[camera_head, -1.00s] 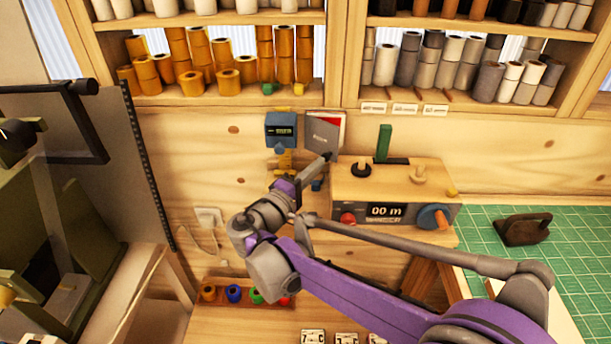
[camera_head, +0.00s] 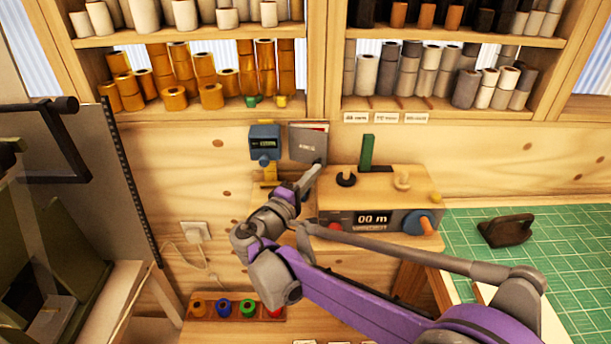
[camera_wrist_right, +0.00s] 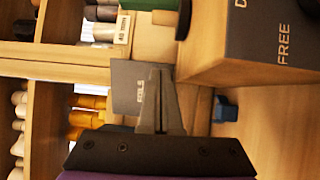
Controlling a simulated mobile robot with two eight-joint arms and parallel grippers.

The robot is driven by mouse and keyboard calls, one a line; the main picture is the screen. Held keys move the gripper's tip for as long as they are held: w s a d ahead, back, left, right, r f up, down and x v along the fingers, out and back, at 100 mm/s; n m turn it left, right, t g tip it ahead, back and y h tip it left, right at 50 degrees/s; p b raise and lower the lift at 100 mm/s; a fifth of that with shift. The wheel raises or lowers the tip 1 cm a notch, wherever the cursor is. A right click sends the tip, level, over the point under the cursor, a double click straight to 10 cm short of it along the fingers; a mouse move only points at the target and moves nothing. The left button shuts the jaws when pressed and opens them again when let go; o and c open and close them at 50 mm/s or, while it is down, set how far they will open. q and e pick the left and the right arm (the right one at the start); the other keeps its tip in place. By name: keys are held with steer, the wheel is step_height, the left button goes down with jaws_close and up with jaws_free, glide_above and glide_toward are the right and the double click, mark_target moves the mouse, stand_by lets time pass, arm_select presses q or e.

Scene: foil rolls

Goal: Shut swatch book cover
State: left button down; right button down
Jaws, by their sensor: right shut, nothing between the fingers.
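The swatch book (camera_head: 307,142) stands against the wooden wall, its grey lettered cover facing me. Thin strips of red and white show along its top edge, so the cover lies almost flat over the pages. In the right wrist view the grey cover (camera_wrist_right: 126,82) is partly hidden by the fingers. My right gripper (camera_head: 318,167) is shut and empty, with its tips at the book's lower right; it also shows in the right wrist view (camera_wrist_right: 156,80). I cannot tell whether the tips touch the cover. My left gripper is out of view.
A blue device (camera_head: 265,139) hangs left of the book. A wooden box with a meter display (camera_head: 372,219) stands to the right, close to my right gripper. Shelves of rolls are above. A green cutting mat (camera_head: 560,260) holds a dark tool (camera_head: 507,231).

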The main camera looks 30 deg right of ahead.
mark_target(325, 175)
steer(key=shift+w+d, duration=0.1)
steer(key=shift+d, duration=1.05)
steer(key=shift+x, duration=0.95)
steer(key=shift+d, duration=0.1)
